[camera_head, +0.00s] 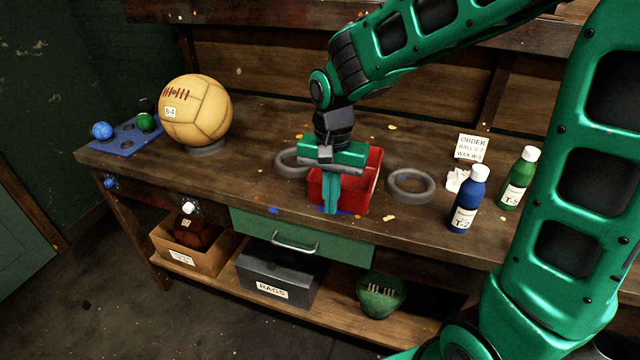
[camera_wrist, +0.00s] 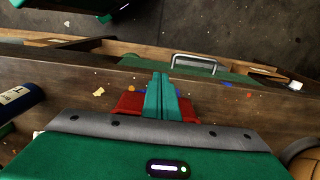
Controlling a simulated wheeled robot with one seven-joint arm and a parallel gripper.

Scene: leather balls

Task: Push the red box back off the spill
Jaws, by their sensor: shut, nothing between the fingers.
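The red box (camera_head: 372,180) is an open-topped bin on the wooden workbench, near the front edge. It also shows in the wrist view (camera_wrist: 130,103), on both sides of my fingers. My gripper (camera_head: 330,210) points down with its green fingers shut and empty. The fingers overlap the box's front wall in the head view, low near the bench top; I cannot tell whether they touch it. In the wrist view the fingertips (camera_wrist: 160,76) reach past the box's front edge. A little blue (camera_head: 350,212) shows at the box's front foot; the rest of any spill is hidden.
Grey rings (camera_head: 411,198) lie on both sides of the box. A blue bottle (camera_head: 463,205) and a green bottle (camera_head: 517,180) stand to the right. A tan ball (camera_head: 196,110) and a blue tray (camera_head: 125,139) are at the left. Bench behind the box looks clear.

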